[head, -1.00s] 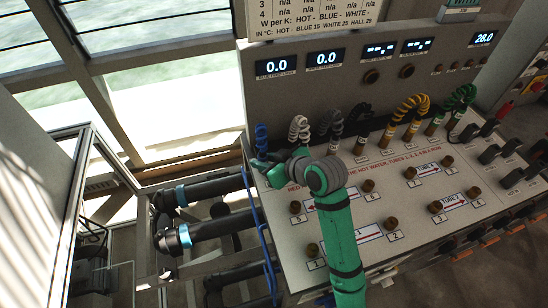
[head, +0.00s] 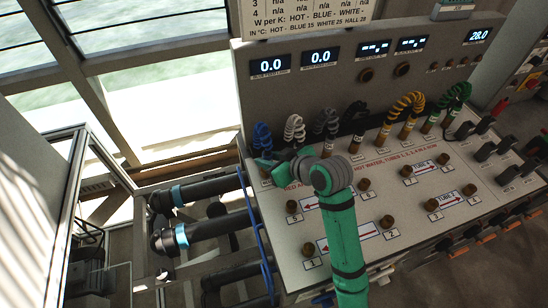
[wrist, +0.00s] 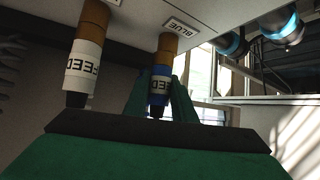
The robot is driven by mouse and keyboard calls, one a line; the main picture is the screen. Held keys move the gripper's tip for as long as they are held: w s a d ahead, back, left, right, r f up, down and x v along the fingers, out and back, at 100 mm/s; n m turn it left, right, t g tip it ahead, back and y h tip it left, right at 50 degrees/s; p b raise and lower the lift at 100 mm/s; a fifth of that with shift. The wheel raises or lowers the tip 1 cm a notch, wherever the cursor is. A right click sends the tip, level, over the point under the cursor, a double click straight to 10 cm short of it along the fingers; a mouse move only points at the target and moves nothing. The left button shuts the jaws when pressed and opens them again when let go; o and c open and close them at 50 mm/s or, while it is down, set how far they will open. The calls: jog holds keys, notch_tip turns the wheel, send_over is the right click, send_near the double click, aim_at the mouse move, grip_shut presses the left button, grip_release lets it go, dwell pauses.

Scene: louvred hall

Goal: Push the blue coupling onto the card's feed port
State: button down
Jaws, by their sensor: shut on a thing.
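The blue coupling (wrist: 160,84), with a FEED band, stands between my gripper's (wrist: 160,101) two green fingers in the wrist view. My gripper is shut on it. It meets a brown port (wrist: 166,47) beside the BLUE label (wrist: 183,28). I cannot tell how firmly it is seated. In the head view my gripper (head: 268,168) is at the panel's left end, below the blue coiled hose (head: 262,138), and hides the coupling. A white card (head: 300,17) with a table hangs above the panel. Brown numbered ports, such as port 5 (head: 292,205) and port 1 (head: 308,250), stand on the panel.
A white FEED coupling (wrist: 84,66) stands close beside my gripper. White (head: 294,130), grey, black, yellow (head: 405,110) and green hoses stand along the panel's back. Black pipes (head: 210,188) and a blue hose (head: 250,215) are left of the panel (head: 400,235).

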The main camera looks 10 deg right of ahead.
aim_at(265, 154)
jog(key=shift+w+a+r, duration=0.1)
jog(key=shift+a+r, duration=0.15)
jog(key=shift+r, duration=3.1)
